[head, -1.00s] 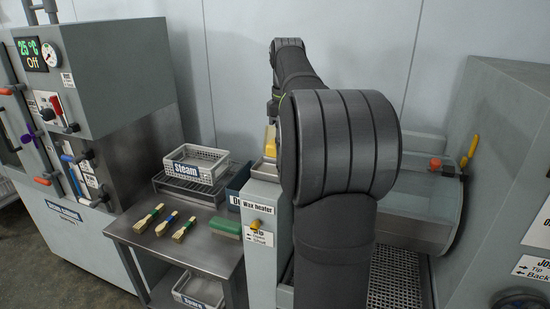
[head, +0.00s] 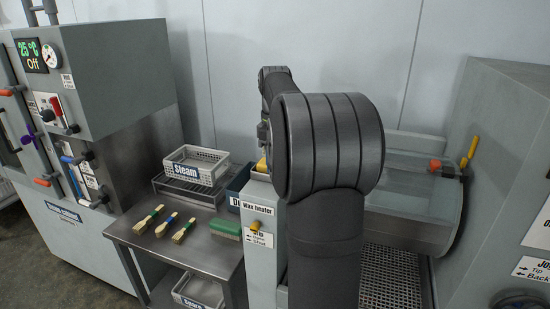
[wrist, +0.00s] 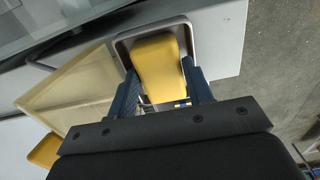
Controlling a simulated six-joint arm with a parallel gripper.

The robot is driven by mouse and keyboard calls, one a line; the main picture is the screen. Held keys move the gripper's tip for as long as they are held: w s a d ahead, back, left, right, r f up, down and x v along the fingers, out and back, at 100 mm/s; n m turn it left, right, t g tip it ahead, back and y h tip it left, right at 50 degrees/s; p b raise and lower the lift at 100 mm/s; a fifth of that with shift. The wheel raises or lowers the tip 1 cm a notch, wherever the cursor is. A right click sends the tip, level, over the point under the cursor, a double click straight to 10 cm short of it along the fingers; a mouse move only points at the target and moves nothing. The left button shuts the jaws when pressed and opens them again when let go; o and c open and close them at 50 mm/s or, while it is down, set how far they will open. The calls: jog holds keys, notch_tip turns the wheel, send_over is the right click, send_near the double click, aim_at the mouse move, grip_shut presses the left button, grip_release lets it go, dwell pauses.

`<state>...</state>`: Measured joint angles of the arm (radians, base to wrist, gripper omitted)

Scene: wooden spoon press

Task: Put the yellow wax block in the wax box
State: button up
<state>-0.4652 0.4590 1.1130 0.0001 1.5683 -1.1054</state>
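The yellow wax block (wrist: 160,66) sits between the two fingers of my gripper (wrist: 162,88) in the wrist view, with a finger against each side. The block is over or in a metal-rimmed tray (wrist: 122,48); its exact height against the tray floor cannot be told. In the head view only a small part of the yellow block (head: 262,164) shows, above the cabinet labelled Wax heater (head: 262,240). My arm hides the gripper there. A cream open box (wrist: 70,92) lies left of the tray in the wrist view. No label marks a wax box.
Another yellow piece (wrist: 44,150) shows at the lower left of the wrist view. A grey drum (head: 412,198) stands right of my arm.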

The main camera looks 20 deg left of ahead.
jog(key=shift+o, duration=0.3)
notch_tip(320, 180, up, 12)
jog(key=shift+r, duration=0.2)
dwell(0.3)
notch_tip(320, 180, down, 12)
jog(key=shift+r, duration=1.9)
